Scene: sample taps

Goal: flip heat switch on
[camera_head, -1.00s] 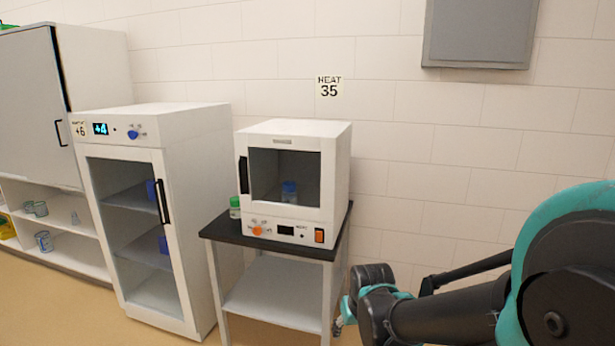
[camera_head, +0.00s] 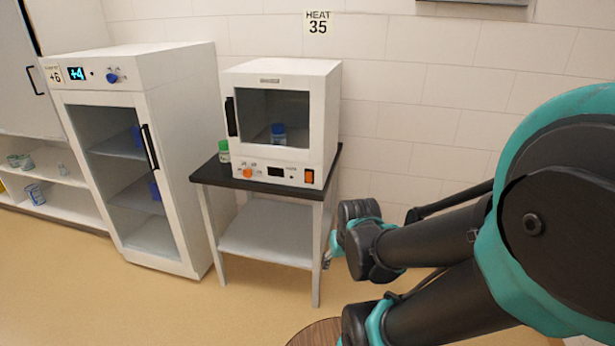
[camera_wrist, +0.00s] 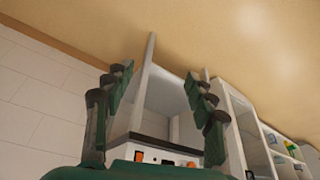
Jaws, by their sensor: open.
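The white heating oven (camera_head: 334,110) stands on a small black-topped table, with its door shut. Its orange heat switch (camera_head: 309,176) is at the right end of the lower front panel, and the display (camera_head: 276,172) beside it is dark. In the wrist view the scene is upside down, and the orange switch (camera_wrist: 139,156) shows low, beyond my gripper's base. My gripper (camera_wrist: 159,72) has its two green fingers spread, with nothing between them. In the head view it is mostly hidden behind my arm, low and right of the table, apart from the switch.
The table (camera_head: 262,187) has a green-capped bottle (camera_head: 224,151) beside the oven. A blue-capped bottle (camera_head: 278,133) stands inside the oven. A white glass-door fridge (camera_head: 180,110) is to the left. A "HEAT 35" sign (camera_head: 318,22) hangs on the wall.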

